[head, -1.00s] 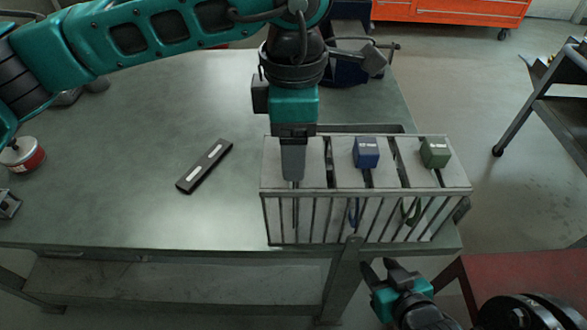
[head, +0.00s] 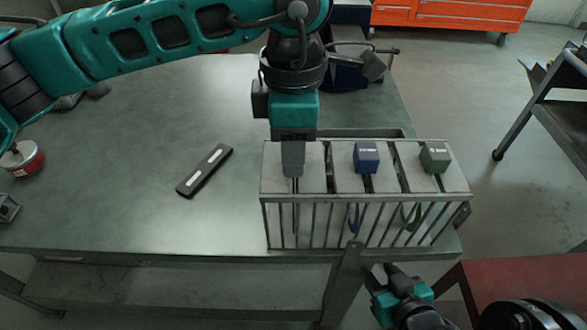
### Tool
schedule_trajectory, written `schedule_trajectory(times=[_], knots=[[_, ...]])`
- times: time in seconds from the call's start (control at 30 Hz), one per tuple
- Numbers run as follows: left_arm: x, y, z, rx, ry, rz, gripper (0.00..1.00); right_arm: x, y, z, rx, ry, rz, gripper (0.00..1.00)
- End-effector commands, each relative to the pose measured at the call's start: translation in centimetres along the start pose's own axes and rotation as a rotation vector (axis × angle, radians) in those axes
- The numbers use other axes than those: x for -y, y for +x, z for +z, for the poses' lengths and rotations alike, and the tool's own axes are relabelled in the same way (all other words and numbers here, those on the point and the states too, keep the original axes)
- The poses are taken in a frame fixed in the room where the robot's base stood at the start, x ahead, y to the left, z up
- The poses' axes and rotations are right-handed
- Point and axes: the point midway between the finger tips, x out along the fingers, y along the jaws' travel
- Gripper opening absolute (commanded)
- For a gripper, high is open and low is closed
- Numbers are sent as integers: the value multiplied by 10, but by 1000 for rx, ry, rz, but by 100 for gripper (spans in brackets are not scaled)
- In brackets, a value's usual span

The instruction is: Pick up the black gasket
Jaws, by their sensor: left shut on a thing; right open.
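A grey slotted rack (head: 350,184) stands at the right front of the table. My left gripper (head: 293,168) points down into its left compartment. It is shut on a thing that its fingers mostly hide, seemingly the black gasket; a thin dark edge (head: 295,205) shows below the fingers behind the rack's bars. A blue tag block (head: 366,157) and a green tag block (head: 434,157) sit on top of the middle and right compartments, each with a matching coloured piece hanging below. My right gripper (head: 381,273) is open and empty, low in front of the rack.
A dark flat bar (head: 205,171) with pale labels lies on the table (head: 130,190) left of the rack. A red-and-white tin (head: 22,159) is at the left edge. A blue vise (head: 347,72) stands behind my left arm.

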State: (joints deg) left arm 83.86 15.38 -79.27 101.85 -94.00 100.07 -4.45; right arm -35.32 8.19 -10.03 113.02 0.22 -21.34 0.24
Motion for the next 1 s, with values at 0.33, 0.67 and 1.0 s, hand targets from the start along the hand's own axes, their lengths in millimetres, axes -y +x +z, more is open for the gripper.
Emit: schedule_trajectory(times=[0.33, 0.67, 1.0], knots=[[-1, -16, 0, 1, 0, 3, 0, 0, 0, -1, 0, 0, 0, 43], [-1, -75, 0, 1, -1, 4, 0, 0, -2, -3, -4, -1, 0, 43], [0, -142, 0, 1, -1, 4, 0, -2, -4, -2, 3, -4, 5, 43]])
